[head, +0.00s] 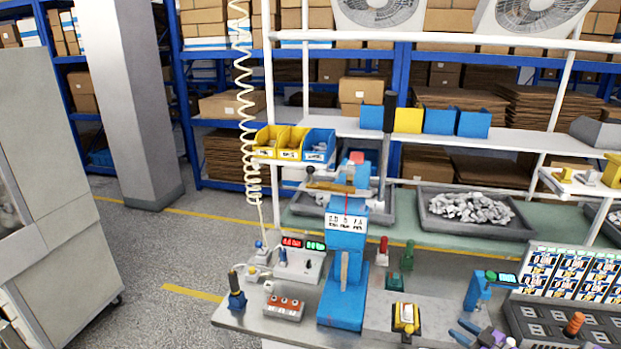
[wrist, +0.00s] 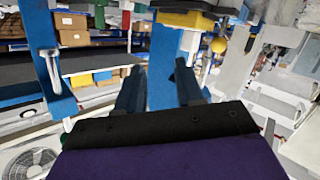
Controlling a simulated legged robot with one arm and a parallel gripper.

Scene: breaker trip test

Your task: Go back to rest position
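My gripper (head: 460,329) is at the lower right of the head view, over the bench to the right of a yellow-and-black fixture (head: 406,317). Its two dark fingers also show in the wrist view (wrist: 161,71), spread apart with nothing between them. A blue post stands beyond them in that view (wrist: 160,55). A tall blue press-like machine (head: 345,262) stands at the middle of the bench. My gripper looks apart from the fixture and the machine.
The grey bench (head: 240,318) also carries a red-button box (head: 284,308), a unit with lit displays (head: 299,262) and a small blue stand (head: 478,291). At right are a dark tray (head: 545,328) and a rack of labelled breakers (head: 570,270). Open floor (head: 160,250) lies left.

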